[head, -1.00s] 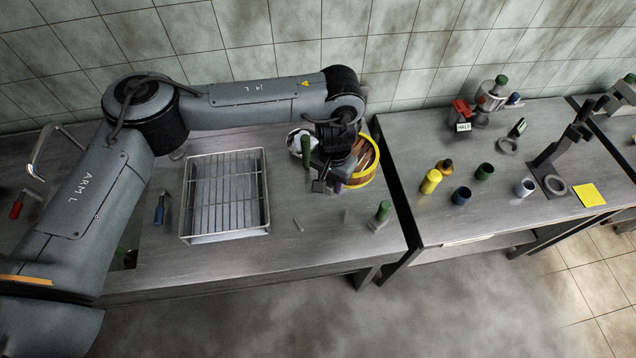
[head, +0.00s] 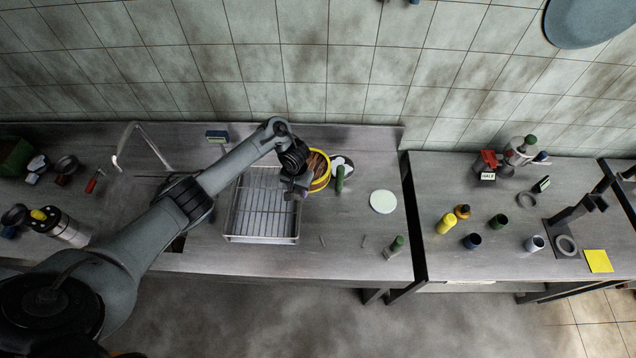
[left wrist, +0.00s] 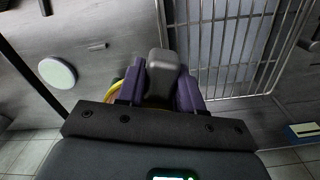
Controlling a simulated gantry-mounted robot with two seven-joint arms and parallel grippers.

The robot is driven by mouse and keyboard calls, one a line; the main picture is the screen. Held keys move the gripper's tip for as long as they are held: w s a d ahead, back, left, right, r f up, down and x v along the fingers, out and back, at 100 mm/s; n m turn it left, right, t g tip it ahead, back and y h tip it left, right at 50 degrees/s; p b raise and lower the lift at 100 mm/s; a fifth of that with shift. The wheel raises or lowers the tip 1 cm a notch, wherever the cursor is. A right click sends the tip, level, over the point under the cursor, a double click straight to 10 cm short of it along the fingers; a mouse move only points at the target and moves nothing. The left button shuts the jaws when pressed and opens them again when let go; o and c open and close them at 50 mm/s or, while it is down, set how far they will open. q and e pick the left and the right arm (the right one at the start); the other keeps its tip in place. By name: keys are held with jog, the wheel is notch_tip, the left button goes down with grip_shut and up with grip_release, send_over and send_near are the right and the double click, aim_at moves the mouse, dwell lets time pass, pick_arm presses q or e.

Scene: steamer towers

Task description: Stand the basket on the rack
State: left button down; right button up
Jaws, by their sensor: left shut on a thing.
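The basket (head: 321,171) is round and brown inside with a yellow rim. In the head view it is beside the rack's right back corner. My left gripper (head: 301,192) is shut on it; in the left wrist view the purple fingers (left wrist: 160,92) clamp a grey block-like grip. Only a bit of yellow rim (left wrist: 114,89) shows there, the rest being hidden by the gripper. The basket looks lifted, but its height is unclear. The wire rack (head: 262,238) is empty on the counter, and its bars also show in the left wrist view (left wrist: 232,18). My right gripper is not in view.
Right of the basket are a green-handled item (head: 340,178) and a pale disc (head: 383,201). A green-topped item (head: 397,244) stands near the counter's front edge. A faucet (head: 125,145) rises left of the rack. Several cups and jars stand on the right table (head: 440,270).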

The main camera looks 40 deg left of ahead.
pick_arm(q)
jog(key=n+p, duration=0.1)
jog(key=p, duration=0.3)
send_over(259, 215)
notch_tip(259, 215, down, 3)
jog(key=shift+w+a+f, duration=0.1)
jog(key=shift+a+f, duration=0.05)
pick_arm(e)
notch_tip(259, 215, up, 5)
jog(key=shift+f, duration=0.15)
pick_arm(q)
jog(key=shift+f+b, duration=1.85)
jog(key=shift+f, duration=1.1)
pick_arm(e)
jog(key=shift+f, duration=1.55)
pick_arm(q)
jog(key=shift+f+b, duration=0.35)
jog(key=shift+f, duration=0.2)
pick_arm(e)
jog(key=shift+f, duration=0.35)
pick_arm(q)
jog(key=c, duration=0.6)
grip_release()
jog(key=shift+c, duration=0.2)
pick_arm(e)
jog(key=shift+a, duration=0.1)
